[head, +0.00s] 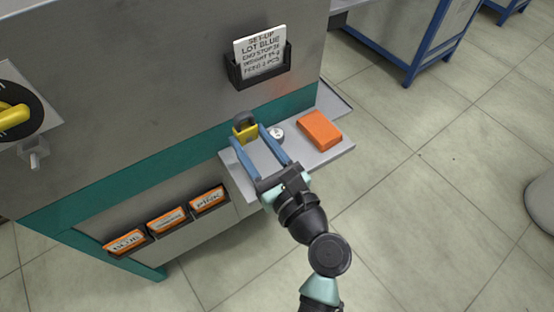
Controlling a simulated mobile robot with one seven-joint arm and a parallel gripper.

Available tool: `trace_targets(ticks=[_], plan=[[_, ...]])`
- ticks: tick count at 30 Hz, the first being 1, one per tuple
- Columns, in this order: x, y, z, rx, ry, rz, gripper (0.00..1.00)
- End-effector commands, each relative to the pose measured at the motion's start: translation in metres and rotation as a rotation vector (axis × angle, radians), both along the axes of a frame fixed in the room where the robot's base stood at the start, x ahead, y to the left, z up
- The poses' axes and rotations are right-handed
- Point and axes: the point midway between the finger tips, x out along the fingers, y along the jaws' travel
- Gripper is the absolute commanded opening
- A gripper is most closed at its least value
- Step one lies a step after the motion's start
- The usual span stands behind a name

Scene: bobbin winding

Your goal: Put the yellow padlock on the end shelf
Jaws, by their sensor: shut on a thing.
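The yellow padlock (245,132) with a dark shackle is between the blue fingertips of my gripper (247,134), which is shut on it. The padlock shows over the back left part of the grey end shelf (238,180), close to the teal band of the machine. I cannot tell whether it touches the shelf or hangs just above it. My arm reaches in from the lower right, over the shelf's front edge.
On the shelf, a small round white-faced gauge (277,134) sits just right of my fingers, and an orange box (320,131) lies further right. A card holder (258,66) is on the machine wall above. Orange-labelled bins (166,219) are at lower left. The shelf's front left is bare.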

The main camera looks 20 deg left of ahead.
Motion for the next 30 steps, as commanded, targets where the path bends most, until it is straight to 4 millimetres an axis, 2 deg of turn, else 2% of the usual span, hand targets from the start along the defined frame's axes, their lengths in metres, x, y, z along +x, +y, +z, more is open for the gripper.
trace_targets(ticks=[1,6,11,18,30], plan=[[0.0,0.0,-0.011,0.001,0.002,0.001,0.0],[0.0,0.0,-0.041,0.001,0.002,0.0,0.0],[0.0,0.0,-0.054,0.001,0.001,-0.001,0.0],[0.0,-0.001,-0.093,0.001,0.001,-0.002,0.0],[0.0,-0.001,-0.097,0.001,0.001,-0.002,0.0]])
